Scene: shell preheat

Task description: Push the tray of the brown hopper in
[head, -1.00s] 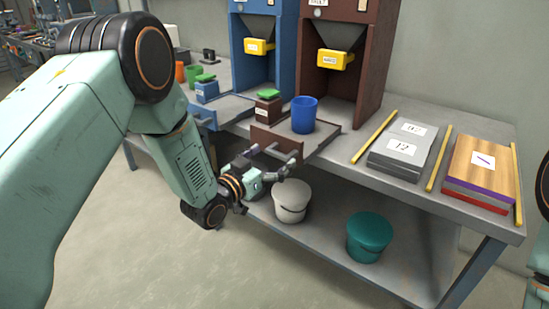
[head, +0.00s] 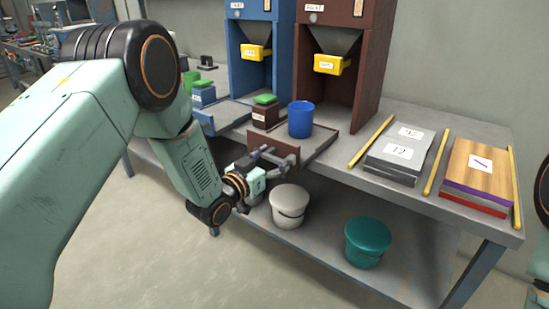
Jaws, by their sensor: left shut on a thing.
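The brown hopper (head: 371,75) stands at the back of the bench with a yellow labelled piece (head: 330,65) under its funnel. Its brown tray (head: 273,143) sticks out toward the bench's front edge, with a bar handle on its front panel. A blue cup (head: 300,120) stands upright at the tray. My left gripper (head: 272,160) is at the front panel, shut on the tray handle; its fingers partly hide the handle. My right gripper is not in view.
A blue hopper (head: 235,60) with its own blue tray (head: 222,115) stands to the left. A brown box with a green lid (head: 265,112) sits between the trays. Grey slabs (head: 400,155) and yellow bars lie to the right. Lidded buckets (head: 289,205) stand on the lower shelf.

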